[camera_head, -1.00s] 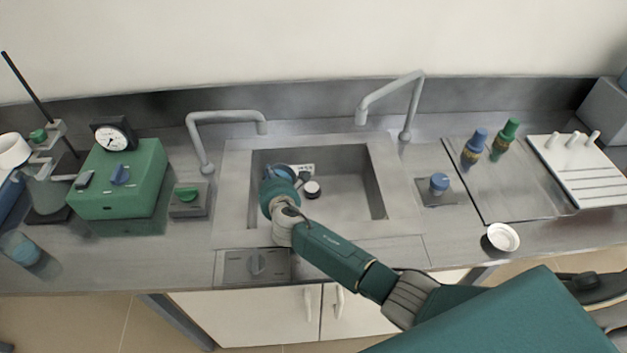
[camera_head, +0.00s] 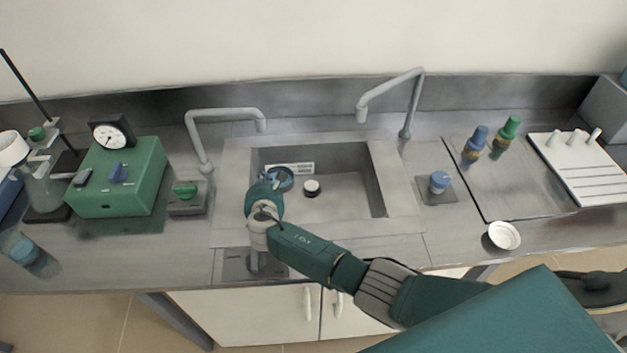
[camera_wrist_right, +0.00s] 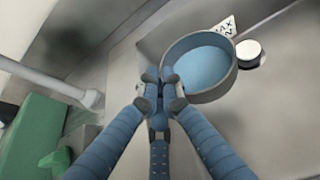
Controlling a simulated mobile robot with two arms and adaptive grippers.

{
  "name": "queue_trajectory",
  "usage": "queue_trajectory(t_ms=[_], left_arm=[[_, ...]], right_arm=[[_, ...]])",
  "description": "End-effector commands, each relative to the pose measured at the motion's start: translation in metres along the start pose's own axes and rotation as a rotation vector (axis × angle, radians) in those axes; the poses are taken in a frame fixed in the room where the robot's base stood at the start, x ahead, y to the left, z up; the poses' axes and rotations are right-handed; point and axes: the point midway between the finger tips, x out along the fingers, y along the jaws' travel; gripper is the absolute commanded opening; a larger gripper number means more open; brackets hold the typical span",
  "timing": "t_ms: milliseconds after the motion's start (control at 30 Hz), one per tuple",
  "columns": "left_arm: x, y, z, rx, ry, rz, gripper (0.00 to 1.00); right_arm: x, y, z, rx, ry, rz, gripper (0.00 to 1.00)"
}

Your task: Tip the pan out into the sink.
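The pan (camera_head: 283,181) is a small round vessel with a grey rim and a blue inside. In the head view it shows over the left part of the sink (camera_head: 345,210), partly behind my right wrist. In the right wrist view the pan (camera_wrist_right: 222,91) shows its blue inside; whether that is liquid I cannot tell. My right gripper (camera_wrist_right: 161,92) has its fingertips close together at the pan's near left edge and looks shut on it. The exact grip point is hidden by the fingers. My left gripper is not in view.
A round white-topped piece (camera_head: 312,187) and a small printed plate (camera_head: 300,168) are in the sink. Two grey taps stand behind, the left tap (camera_head: 205,140) and the right tap (camera_head: 405,110). A green device (camera_head: 120,185) stands left; a white dish (camera_head: 503,236) lies right.

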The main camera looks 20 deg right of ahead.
Motion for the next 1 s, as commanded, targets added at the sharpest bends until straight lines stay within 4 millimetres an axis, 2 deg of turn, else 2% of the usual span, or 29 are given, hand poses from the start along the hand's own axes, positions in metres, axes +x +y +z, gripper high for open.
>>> queue_trajectory(t_ms=[233, 533, 1000], left_arm=[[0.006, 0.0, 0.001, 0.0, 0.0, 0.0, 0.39], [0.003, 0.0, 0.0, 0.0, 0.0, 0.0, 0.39], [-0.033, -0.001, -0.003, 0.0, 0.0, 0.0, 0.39]], right_arm=[[0.004, 0.002, -0.007, -0.066, -0.002, -0.029, 0.0], [0.003, 0.001, -0.004, -0.074, -0.002, -0.033, 0.0], [-0.012, 0.006, 0.028, -0.074, -0.002, -0.032, 0.0]])
